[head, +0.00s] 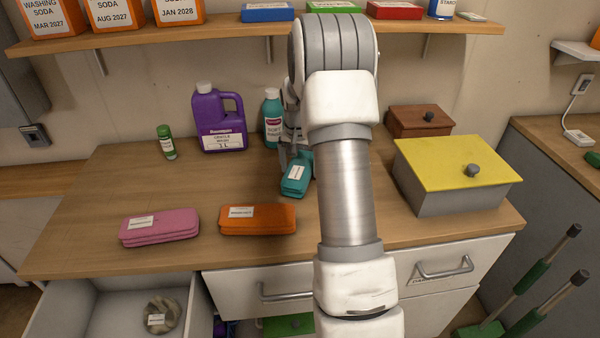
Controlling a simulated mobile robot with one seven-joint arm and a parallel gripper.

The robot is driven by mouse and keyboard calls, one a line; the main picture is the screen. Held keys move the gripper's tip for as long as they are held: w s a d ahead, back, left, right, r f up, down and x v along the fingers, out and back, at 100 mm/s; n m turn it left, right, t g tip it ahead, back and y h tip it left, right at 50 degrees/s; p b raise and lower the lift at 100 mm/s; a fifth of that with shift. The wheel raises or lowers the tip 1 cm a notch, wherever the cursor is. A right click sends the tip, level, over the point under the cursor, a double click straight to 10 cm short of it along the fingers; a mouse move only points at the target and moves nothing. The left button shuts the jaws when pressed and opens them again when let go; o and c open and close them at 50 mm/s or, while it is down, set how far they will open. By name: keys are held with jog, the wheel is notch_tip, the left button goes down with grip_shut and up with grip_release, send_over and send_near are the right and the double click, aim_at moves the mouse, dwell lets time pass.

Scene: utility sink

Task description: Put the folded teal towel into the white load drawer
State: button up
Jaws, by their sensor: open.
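The folded teal towel (296,175) with a white label lies on the wooden counter, partly hidden on its right by my arm. My gripper (291,153) is open at the far end of the towel, mostly behind my arm; I cannot tell whether it touches the towel. A white drawer (105,312) stands pulled open at the lower left, below the counter. A round grey-brown labelled item lies in it. I cannot read a name on this drawer.
A pink folded towel (159,227) and an orange one (257,219) lie near the counter's front edge. A purple jug (218,122), teal bottle (272,118) and green bottle (166,143) stand behind. A yellow-lidded box (455,175) and brown box (419,121) stand right.

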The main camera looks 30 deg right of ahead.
jog(key=shift+f, duration=0.25)
jog(key=shift+r, duration=0.1)
jog(key=c, duration=1.4)
